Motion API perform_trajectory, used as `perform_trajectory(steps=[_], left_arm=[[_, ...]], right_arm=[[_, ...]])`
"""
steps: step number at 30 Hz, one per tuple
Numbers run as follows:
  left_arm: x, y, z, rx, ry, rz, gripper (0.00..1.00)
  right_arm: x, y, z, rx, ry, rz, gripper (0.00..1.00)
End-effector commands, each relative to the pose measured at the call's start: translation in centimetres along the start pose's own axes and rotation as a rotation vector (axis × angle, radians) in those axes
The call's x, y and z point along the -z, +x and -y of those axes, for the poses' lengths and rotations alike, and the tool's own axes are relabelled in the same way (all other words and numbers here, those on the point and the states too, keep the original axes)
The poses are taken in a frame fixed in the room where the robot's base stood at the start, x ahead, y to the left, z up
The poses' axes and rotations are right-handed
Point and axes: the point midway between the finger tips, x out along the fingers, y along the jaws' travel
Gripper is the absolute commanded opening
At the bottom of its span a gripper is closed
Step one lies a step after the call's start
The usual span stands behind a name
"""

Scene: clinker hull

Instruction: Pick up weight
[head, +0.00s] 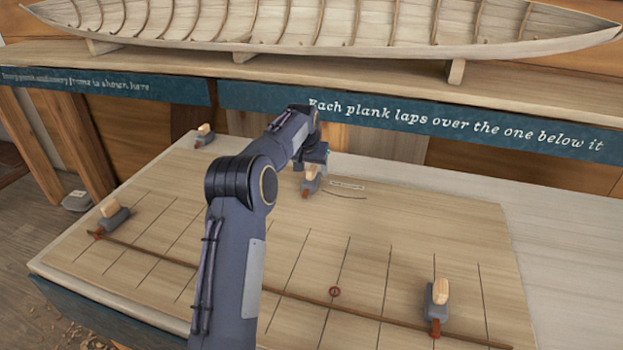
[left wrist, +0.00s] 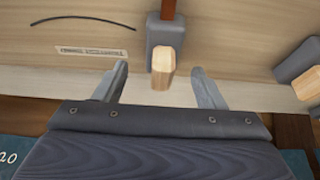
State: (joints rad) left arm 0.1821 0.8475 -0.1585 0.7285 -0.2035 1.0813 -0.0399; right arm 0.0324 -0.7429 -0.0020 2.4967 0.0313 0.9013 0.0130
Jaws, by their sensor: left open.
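A weight (head: 310,186), a grey block with a pale wooden handle, stands on the board towards its back edge, just below my left gripper (head: 318,156) in the head view. In the left wrist view the same weight (left wrist: 164,32) has its wooden handle between the open fingers of my left gripper (left wrist: 160,69), with a gap on each side. Similar weights stand at the back left (head: 204,136), the left edge (head: 114,216) and the front right (head: 437,309) of the board. My right gripper is not in view.
The pale board (head: 400,235) has ruled lines, a long thin brown batten (head: 370,315) and a small red ring (head: 334,292). A wooden boat hull (head: 330,30) sits on a shelf behind, above blue lettered panels (head: 450,125). Another weight (left wrist: 300,62) shows at right in the wrist view.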

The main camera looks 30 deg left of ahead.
Motion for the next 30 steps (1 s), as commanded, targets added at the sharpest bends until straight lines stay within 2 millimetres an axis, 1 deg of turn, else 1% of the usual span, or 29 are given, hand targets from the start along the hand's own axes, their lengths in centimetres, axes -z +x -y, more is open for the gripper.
perform_trajectory(steps=[3, 7, 10, 16, 17, 30], left_arm=[[-0.4, 1.8, 0.3, 0.000, -0.001, 0.005, 0.64], [-0.3, 3.5, 0.2, -0.001, 0.000, 0.002, 0.64], [-0.3, 4.0, 0.2, -0.001, 0.000, 0.000, 0.64], [-0.4, 4.0, 0.2, -0.001, 0.000, -0.001, 0.64], [-0.4, 4.0, 0.2, -0.001, 0.000, 0.000, 0.61], [-0.4, 4.0, 0.2, -0.002, 0.000, 0.000, 0.03]], right_arm=[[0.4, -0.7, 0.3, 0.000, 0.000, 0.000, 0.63], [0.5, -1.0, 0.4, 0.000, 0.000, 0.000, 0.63], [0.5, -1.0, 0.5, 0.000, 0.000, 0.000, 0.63], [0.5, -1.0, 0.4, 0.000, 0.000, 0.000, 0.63], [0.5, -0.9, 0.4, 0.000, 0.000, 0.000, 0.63], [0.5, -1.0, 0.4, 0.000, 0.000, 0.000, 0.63]])
